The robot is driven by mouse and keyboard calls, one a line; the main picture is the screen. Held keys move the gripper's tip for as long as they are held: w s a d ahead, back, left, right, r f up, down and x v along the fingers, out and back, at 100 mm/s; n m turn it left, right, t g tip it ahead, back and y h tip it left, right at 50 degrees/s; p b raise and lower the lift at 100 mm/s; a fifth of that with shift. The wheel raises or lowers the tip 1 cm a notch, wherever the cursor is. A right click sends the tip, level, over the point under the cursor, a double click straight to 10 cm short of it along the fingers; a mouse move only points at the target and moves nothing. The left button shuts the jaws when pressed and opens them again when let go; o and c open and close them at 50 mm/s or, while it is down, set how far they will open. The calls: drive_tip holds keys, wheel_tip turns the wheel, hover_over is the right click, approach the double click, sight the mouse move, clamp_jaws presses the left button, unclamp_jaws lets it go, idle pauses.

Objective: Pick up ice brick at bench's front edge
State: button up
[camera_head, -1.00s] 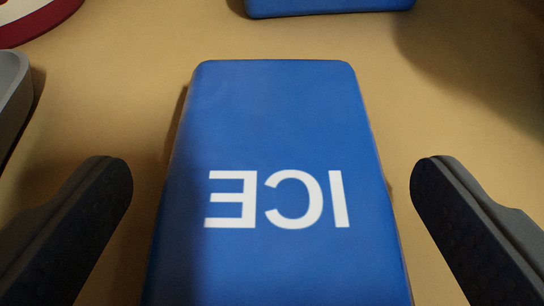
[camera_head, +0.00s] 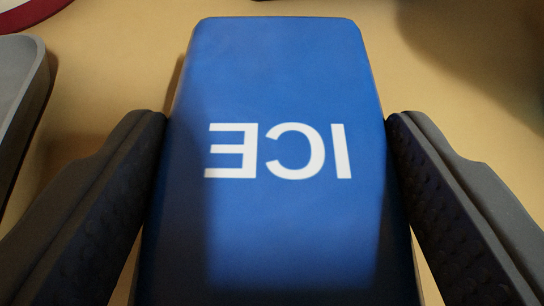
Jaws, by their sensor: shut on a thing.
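The ice brick (camera_head: 285,215) is a blue slab with white letters reading ICE, upside down in the picture. It fills the middle of the view, its far end near the top and its near end cut off by the bottom edge. My gripper (camera_head: 277,125) is shut on the brick, one dark finger against its left side and one against its right. The brick's underside is hidden, so I cannot tell whether it touches the bench (camera_head: 105,75).
A grey tray-like thing (camera_head: 22,75) stands close on the left, partly out of view. A red and white round edge (camera_head: 30,12) shows at the top left. The tan surface beyond the brick is mostly clear, with a shadow at the right.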

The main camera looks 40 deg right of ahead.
wheel_tip(320, 180, up, 2)
drive_tip(key=shift+r+p, duration=0.1)
drive_tip(key=shift+p, duration=0.6)
drive_tip(key=s+a+b, duration=0.1)
drive_tip(key=s+b, duration=0.5)
drive_tip(key=s, duration=0.7)
drive_tip(key=shift+s+a+r, duration=0.15)
drive_tip(key=shift+s+r, duration=0.1)
drive_tip(key=shift+r, duration=0.15)
drive_tip(key=shift+s+r+b, duration=0.1)
drive_tip(key=shift+s+b, duration=0.1)
drive_tip(key=shift+b, duration=0.95)
drive_tip(key=s+b, duration=0.1)
drive_tip(key=b, duration=0.4)
drive_tip(key=shift+s+r, duration=0.1)
drive_tip(key=shift+s, duration=0.25)
drive_tip(key=shift+s+a+r+b, duration=0.1)
drive_tip(key=shift+s+b, duration=0.05)
drive_tip(key=shift+b, duration=0.2)
